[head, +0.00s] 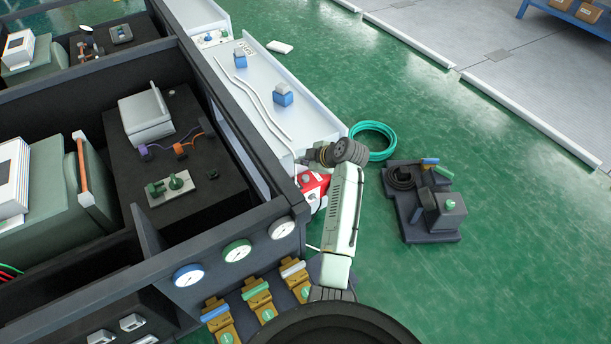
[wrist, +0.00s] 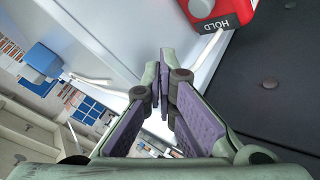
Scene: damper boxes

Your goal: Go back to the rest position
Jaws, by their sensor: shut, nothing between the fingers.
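My gripper (wrist: 165,105) shows in the wrist view with its two purple-padded fingers closed together at the tips, with nothing between them. In the head view my arm reaches up from the bottom middle, and its wrist end lies over the corner of the dark-framed box. The gripper fingers are hidden there. A red box (head: 312,184) sits just beside and partly behind my arm in the head view. In the wrist view the red box (wrist: 232,18), marked HOLD, is beyond the fingertips at the top right, apart from them.
The dark-framed box (head: 235,140) fills the left, with three gauges (head: 237,250) on its front and yellow-brown valves (head: 258,298) below. A white bench (head: 262,85) carries blue-and-grey blocks. A teal hose coil (head: 373,141) and grey machine (head: 441,210) stand right. Green floor beyond is mostly clear.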

